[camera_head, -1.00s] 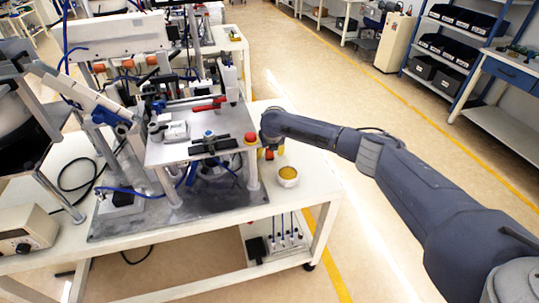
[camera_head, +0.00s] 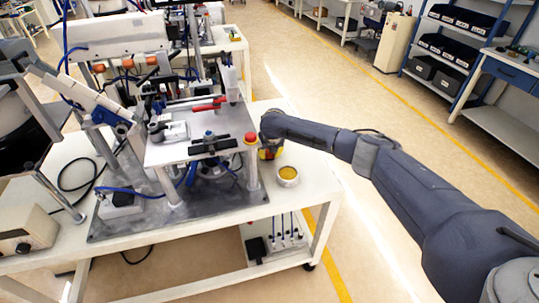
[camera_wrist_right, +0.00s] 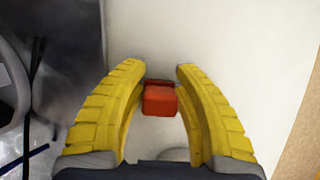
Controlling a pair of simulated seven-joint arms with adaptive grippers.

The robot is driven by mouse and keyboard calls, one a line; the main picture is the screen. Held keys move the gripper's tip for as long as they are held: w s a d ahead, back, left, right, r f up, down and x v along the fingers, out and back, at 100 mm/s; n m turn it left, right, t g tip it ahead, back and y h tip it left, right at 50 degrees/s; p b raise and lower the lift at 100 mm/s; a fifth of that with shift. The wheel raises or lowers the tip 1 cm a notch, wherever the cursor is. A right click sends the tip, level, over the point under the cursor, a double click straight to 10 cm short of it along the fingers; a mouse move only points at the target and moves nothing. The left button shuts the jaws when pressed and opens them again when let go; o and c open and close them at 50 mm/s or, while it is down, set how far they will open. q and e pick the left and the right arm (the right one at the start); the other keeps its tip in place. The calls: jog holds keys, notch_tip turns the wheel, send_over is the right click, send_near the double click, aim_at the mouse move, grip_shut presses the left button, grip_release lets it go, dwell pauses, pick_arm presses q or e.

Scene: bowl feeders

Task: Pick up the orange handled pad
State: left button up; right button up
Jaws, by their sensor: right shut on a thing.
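The orange handled pad (camera_wrist_right: 159,99) shows as an orange-red block with a darker edge behind it, in the middle of the right wrist view. My right gripper (camera_wrist_right: 161,78) has its two yellow ribbed fingers on either side of it and is shut on it. In the head view my right gripper (camera_head: 270,153) is small and low over the white table, just right of the metal fixture. The pad is mostly hidden there by the fingers and wrist. My left gripper is not in view.
A white round container with yellow contents (camera_head: 287,175) stands close by, in front of and right of my right gripper. The metal fixture plate (camera_head: 180,152) with a red button (camera_head: 250,138) is close on the left. The white table (camera_head: 310,185) is bare at the right.

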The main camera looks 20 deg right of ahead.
grip_shut()
notch_tip(320, 180, up, 20)
dwell(0.6)
jog(key=o, duration=0.5)
grip_release()
jog(key=c, duration=0.4)
